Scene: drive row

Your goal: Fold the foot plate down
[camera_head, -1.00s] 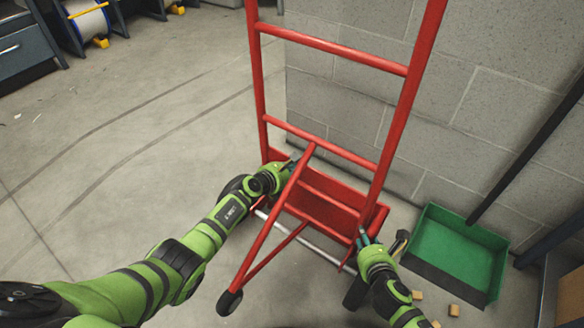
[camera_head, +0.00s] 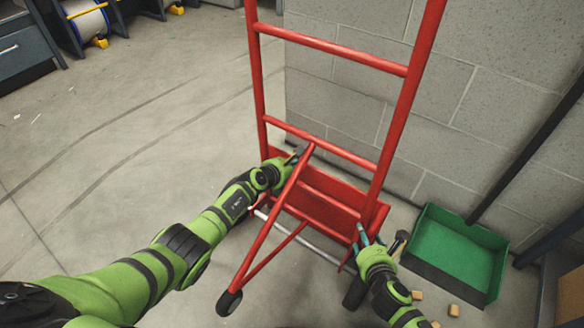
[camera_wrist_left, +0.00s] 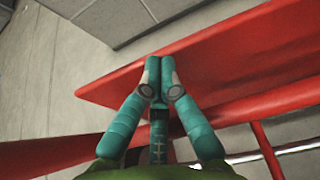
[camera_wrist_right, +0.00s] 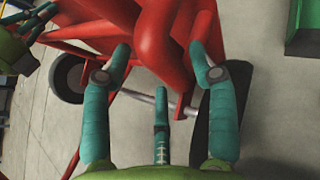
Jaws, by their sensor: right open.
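The red hand truck (camera_head: 398,120) stands upright near the block wall. Its red foot plate (camera_head: 325,207) is at the bottom, tilted up against the frame; its red underside or face also fills much of the left wrist view (camera_wrist_left: 245,65). My left gripper (camera_head: 293,158) is at the plate's upper left edge. In the left wrist view its fingers (camera_wrist_left: 159,62) are together, over the plate near its edge, with nothing seen between them. My right gripper (camera_head: 366,236) is by the lower right of the frame. In the right wrist view its fingers (camera_wrist_right: 164,62) are spread beside red tubing.
A green bin (camera_head: 455,255) stands on the floor at right, with small wooden blocks (camera_head: 453,310) near it. A dark post (camera_head: 530,150) leans by the wall.

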